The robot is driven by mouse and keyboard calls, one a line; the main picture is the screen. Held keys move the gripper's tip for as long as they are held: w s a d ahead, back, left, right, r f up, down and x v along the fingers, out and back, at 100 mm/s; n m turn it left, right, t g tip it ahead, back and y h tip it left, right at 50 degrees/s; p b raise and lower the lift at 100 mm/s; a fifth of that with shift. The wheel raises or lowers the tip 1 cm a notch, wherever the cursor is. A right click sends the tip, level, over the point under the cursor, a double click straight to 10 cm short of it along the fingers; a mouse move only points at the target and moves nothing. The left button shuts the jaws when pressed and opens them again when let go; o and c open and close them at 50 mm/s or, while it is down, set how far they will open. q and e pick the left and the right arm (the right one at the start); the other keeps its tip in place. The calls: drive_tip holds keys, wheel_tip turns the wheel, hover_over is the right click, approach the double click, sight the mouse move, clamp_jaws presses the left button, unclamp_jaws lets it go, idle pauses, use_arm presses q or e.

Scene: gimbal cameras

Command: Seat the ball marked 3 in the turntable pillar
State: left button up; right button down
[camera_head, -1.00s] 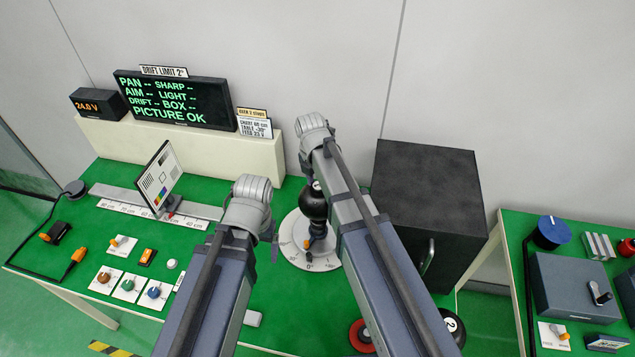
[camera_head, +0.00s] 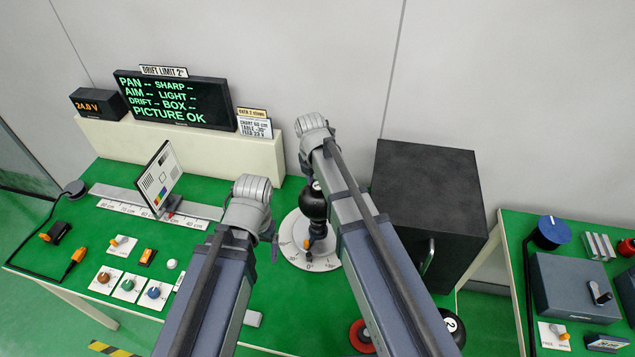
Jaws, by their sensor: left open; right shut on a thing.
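A black ball (camera_head: 313,205) with a white marked patch near its top is at the turntable pillar, above the white graduated turntable (camera_head: 296,249). Its number is mostly hidden, so I cannot read it. An orange-handled part (camera_head: 309,243) shows just under the ball. My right gripper (camera_head: 313,178) is shut at the top of the ball, partly hidden by its own arm. I cannot tell whether the ball rests fully in the pillar. My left gripper (camera_head: 275,246) is open and empty, left of the turntable.
A black box (camera_head: 425,190) with a handle stands right of the turntable. A ball marked 2 (camera_head: 452,326) and a red ring (camera_head: 361,336) are at the front. A test chart (camera_head: 159,178) stands on a ruled rail (camera_head: 120,201) at left. The screen (camera_head: 175,100) reads PICTURE OK.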

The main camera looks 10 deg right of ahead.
drive_tip(key=shift+f+b, duration=1.1)
drive_tip(key=shift+c, duration=1.1)
unclamp_jaws()
drive_tip(key=shift+r, duration=0.1)
drive_tip(key=r+p, duration=0.7)
drive_tip(key=p, duration=0.1)
drive_tip(key=shift+s+a+r, duration=0.35)
drive_tip(key=shift+r, duration=0.05)
drive_tip(key=shift+f, duration=0.15)
drive_tip(key=f+b, duration=0.8)
drive_tip(key=shift+w+d, duration=0.35)
drive_tip(key=shift+d, duration=0.05)
drive_tip(key=shift+r, duration=0.35)
